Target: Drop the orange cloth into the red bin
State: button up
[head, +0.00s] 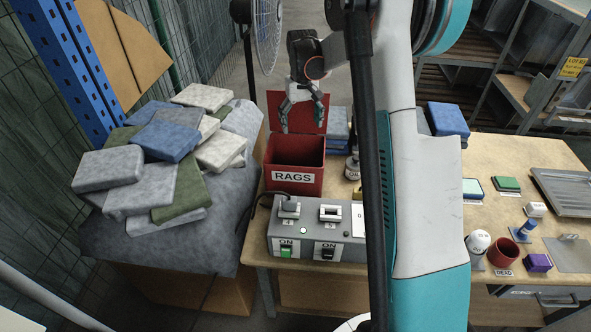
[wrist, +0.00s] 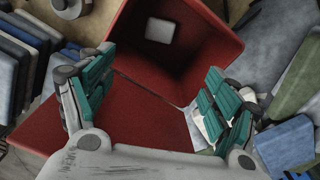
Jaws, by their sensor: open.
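I cannot make out an orange cloth in either view. The red bin (head: 300,189), labelled RAGS, stands on the left end of the workbench with its red lid (head: 302,112) raised at the back. In the wrist view I look into the open bin (wrist: 200,50), where a small pale square (wrist: 160,30) shows inside. My gripper (head: 303,123) is above the back of the bin, in front of the lid. It is open, and the wrist view shows nothing between its teal-padded fingers (wrist: 158,90).
A pile of folded grey, blue and green cloths (head: 150,165) lies left of the bin. A grey switch box (head: 315,237) stands in front of it. A folded stack (head: 338,122) sits behind, to the right. A fan (head: 267,35) stands behind. Small items, including a red cup (head: 503,253), are at right.

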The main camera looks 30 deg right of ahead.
jog(key=shift+r, duration=1.75)
jog(key=s+a+r+n+t, duration=0.1)
jog(key=s+a+r+t, duration=0.1)
jog(key=s+a+r, duration=0.5)
jog(key=s+a+r+n+t, duration=0.2)
jog(key=s+a+r, duration=0.4)
jog(key=s, duration=0.4)
jog(key=s+a+f+t, duration=0.1)
jog(key=s+a+f, duration=0.1)
jog(key=s, duration=0.5)
jog(key=s+a+f+t, duration=0.2)
jog(key=s+a, duration=0.2)
jog(key=s, duration=0.3)
jog(key=shift+a+m, duration=0.2)
jog(key=shift+m, duration=0.1)
